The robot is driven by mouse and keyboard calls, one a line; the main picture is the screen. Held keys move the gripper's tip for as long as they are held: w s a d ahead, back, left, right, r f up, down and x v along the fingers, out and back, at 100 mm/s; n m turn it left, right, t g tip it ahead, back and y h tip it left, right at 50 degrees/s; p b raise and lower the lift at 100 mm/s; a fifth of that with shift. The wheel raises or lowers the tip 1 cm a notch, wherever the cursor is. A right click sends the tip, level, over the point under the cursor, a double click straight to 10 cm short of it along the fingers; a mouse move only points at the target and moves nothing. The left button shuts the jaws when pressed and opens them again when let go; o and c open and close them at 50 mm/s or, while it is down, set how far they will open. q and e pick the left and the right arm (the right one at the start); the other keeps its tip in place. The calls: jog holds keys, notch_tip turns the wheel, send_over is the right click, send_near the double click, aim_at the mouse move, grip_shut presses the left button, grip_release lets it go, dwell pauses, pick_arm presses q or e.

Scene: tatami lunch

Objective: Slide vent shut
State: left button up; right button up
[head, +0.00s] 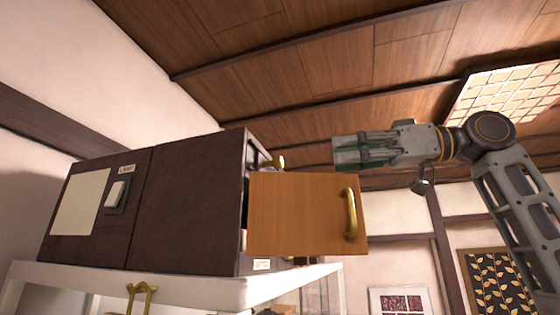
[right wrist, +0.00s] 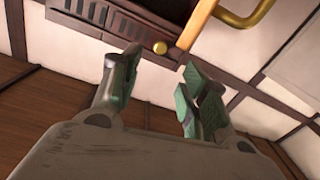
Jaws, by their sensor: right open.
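A dark slatted vent (right wrist: 120,22) with a small round brown knob (right wrist: 160,47) shows at the top of the right wrist view. In the head view the vent's slats cannot be made out. My right gripper (head: 345,150) is open and empty, to the right of the dark cabinet (head: 190,205) and above its open wooden door (head: 290,215). In the right wrist view the green-padded fingers of the right gripper (right wrist: 159,72) are spread, with the knob beyond the gap between them. I see no contact with the knob. My left gripper is not in view.
The orange wooden door stands open with a brass handle (head: 350,213), below and close to my right gripper. Another brass piece (head: 276,162) sits near the cabinet's top edge. A white counter (head: 180,285) lies under the cabinet. Room is free right of the door.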

aim_at(280, 162)
jog(key=p+x, duration=0.3)
jog(key=x, duration=1)
grip_shut()
dwell(0.4)
